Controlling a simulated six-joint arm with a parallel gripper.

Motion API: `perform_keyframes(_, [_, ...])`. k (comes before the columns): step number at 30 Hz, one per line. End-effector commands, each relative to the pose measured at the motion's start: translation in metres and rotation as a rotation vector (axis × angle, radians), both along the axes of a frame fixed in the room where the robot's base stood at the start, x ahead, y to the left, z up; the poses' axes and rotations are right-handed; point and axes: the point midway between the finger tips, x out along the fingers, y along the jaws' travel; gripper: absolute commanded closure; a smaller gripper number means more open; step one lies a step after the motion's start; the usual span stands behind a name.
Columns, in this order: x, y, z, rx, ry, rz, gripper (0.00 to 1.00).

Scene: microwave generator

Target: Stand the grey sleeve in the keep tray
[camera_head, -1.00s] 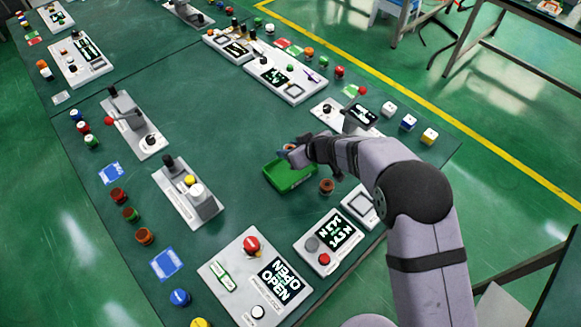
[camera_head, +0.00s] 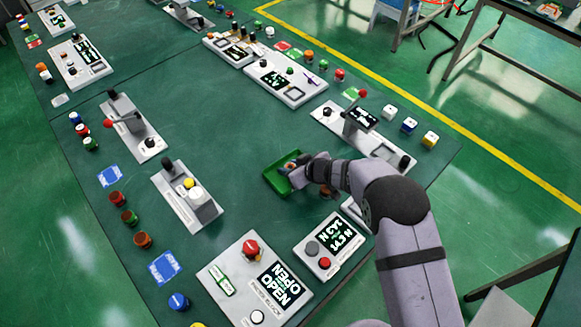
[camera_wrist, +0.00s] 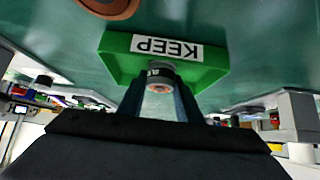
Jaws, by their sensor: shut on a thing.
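The green keep tray (camera_head: 270,181) lies on the bench, left of my forearm. In the wrist view its wall (camera_wrist: 118,62) bears a white KEEP label, seen upside down. My gripper (camera_wrist: 160,98) is over the tray, its dark fingers shut on the grey sleeve (camera_wrist: 161,68). The sleeve shows a grey body and a reddish ring at its near end. In the head view my gripper (camera_head: 290,172) hides most of the sleeve. I cannot tell whether the sleeve touches the tray floor.
A brown round part (camera_head: 327,191) stands close to the tray, partly hidden under my arm. A panel with a display (camera_head: 333,243) is nearer the front edge. A grey fixture with a yellow button (camera_head: 188,196) stands left. Bare green bench lies between it and the tray.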

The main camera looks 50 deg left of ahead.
Motion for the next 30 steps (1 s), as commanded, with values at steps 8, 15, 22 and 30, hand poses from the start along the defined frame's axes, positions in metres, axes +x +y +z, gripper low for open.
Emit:
perform_keyframes(8, [0.0, 0.0, -0.002, 0.0, 0.0, 0.0, 0.95])
perform_keyframes(15, [0.0, 0.0, -0.003, 0.0, 0.0, 0.0, 0.5])
perform_keyframes(22, [0.0, 0.0, -0.001, 0.0, 0.0, 0.0, 0.5])
perform_keyframes(30, [0.0, -0.01, 0.01, 0.0, 0.001, -0.001, 0.5])
